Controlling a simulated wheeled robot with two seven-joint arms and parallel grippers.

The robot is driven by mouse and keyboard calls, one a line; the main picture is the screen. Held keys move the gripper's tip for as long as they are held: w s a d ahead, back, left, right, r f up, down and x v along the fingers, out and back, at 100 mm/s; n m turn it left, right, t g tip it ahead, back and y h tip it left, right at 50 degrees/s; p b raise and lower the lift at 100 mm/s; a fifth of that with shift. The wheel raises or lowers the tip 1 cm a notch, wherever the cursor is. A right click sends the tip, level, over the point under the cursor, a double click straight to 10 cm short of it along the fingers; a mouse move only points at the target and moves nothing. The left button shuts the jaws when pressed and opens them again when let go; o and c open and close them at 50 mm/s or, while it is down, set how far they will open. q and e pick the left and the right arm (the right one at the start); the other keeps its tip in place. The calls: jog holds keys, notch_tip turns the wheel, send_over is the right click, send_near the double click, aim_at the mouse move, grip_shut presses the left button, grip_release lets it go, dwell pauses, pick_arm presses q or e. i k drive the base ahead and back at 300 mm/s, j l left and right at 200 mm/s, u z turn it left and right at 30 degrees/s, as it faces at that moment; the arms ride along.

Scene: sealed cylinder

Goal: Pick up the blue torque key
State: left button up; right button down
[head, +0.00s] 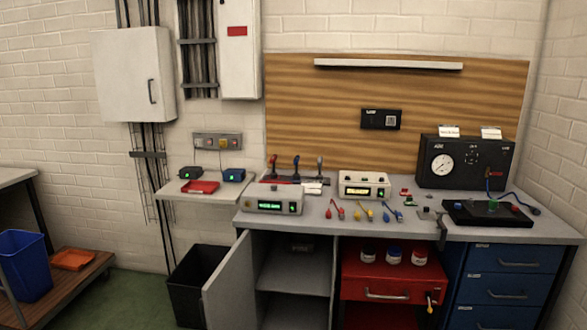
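Two kinds of blue tool show on the grey workbench (310,222), and I cannot tell for sure which is the torque key. One is a blue-handled tool (296,164) standing upright in a rack, between a red-handled tool (273,163) and a grey one (319,168). The other is a small group of blue pieces (393,214) lying near the front edge, right of similar yellow pieces (364,211) and red pieces (334,209). Neither of my grippers is in view.
Two boxes with green displays, a left one (272,199) and a right one (364,186), stand on the bench. A black gauge unit (463,163) and black tray (487,214) are at right. A cabinet door (231,280) stands open below.

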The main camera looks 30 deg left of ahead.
aim_at(296, 176)
jog(key=i+j, duration=0.2)
jog(key=i, duration=0.55)
jog(key=i+j, duration=0.15)
jog(key=i, duration=0.6)
jog(key=i+j+u, duration=0.1)
jog(key=i, duration=0.65)
jog(key=j, duration=0.1)
